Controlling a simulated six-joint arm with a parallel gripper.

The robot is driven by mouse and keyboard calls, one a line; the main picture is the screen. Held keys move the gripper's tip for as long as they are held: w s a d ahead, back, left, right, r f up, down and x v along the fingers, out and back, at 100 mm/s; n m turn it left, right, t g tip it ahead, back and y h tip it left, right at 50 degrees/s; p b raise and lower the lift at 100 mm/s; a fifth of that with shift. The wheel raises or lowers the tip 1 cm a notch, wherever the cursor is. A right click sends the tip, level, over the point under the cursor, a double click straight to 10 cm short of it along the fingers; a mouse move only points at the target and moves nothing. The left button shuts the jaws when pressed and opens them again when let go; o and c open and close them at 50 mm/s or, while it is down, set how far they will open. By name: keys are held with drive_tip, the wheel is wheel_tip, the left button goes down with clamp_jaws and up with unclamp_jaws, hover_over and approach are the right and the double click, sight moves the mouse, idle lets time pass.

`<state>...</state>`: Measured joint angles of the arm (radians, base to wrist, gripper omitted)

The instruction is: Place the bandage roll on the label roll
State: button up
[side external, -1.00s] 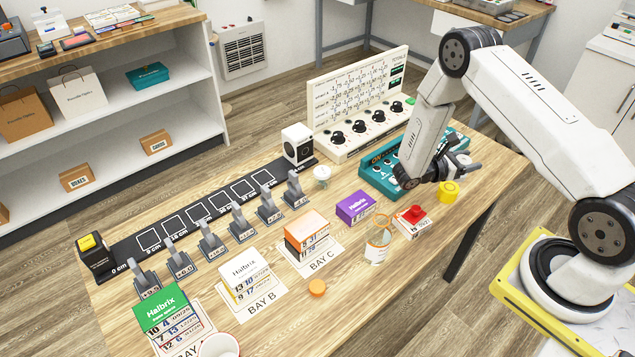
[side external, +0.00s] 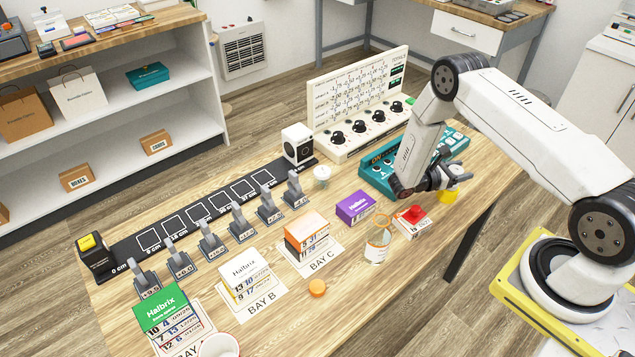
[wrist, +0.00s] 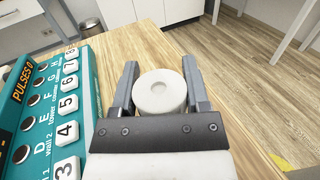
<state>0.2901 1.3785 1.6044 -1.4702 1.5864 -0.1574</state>
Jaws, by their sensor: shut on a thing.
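My gripper (side external: 448,176) is shut on the bandage roll, a white cylinder with a small central hole. In the wrist view the bandage roll (wrist: 158,90) sits between the two fingers of my gripper (wrist: 160,70). The label roll (side external: 448,197) appears to be the yellow cylinder on the table in the side view. My gripper is at its top and covers most of that top. I cannot tell whether the two rolls touch. I cannot make out the label roll in the wrist view; it may be hidden behind the held roll and gripper.
A teal button panel (side external: 377,178) lies close by, and fills the left of the wrist view (wrist: 92,70). A red-knobbed box (side external: 413,218), a clear jar (side external: 377,247) and a purple box (side external: 356,207) stand nearby. The table edge is close on the right.

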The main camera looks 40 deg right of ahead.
drive_tip(key=shift+f, duration=0.2)
drive_tip(key=o, duration=1.2)
drive_tip(key=shift+o, duration=0.2)
drive_tip(key=shift+r, duration=0.15)
drive_tip(key=shift+a, duration=0.15)
drive_tip(key=v, duration=1.1)
drive_tip(key=shift+w+a, duration=0.2)
drive_tip(key=shift+a, duration=0.1)
